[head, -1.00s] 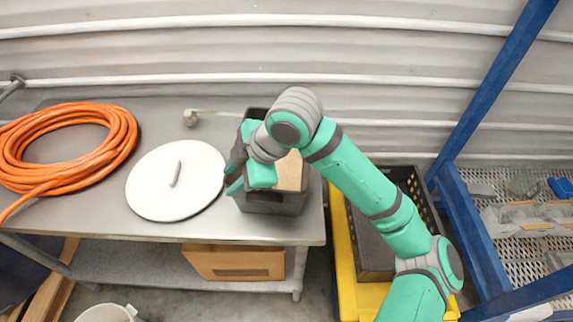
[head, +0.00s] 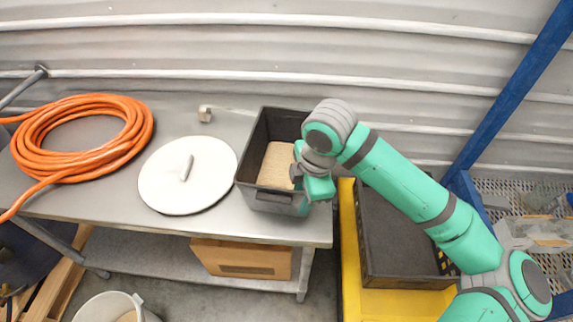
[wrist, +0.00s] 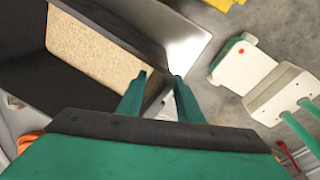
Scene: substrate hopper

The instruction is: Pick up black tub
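The black tub (head: 256,150) stands upright on the metal table and holds tan, grainy material (head: 276,164). My gripper (head: 297,174) is at the tub's right wall, and my wrist hides part of that side. In the wrist view, my gripper's two green fingers (wrist: 160,80) point at the tub's rim near a corner, with a visible gap between their tips. One finger is over the tub's inner side and the other is by its outer edge. The tub's dark wall (wrist: 110,30) also shows there. I cannot tell whether either finger touches the rim.
A round white lid (head: 165,185) lies left of the tub, and an orange hose coil (head: 135,130) lies farther left. A black crate (head: 390,225) sits on a yellow platform (head: 348,270) at the right. A blue frame (head: 500,90) rises beyond it. A cardboard box (head: 240,259) is below the tabletop.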

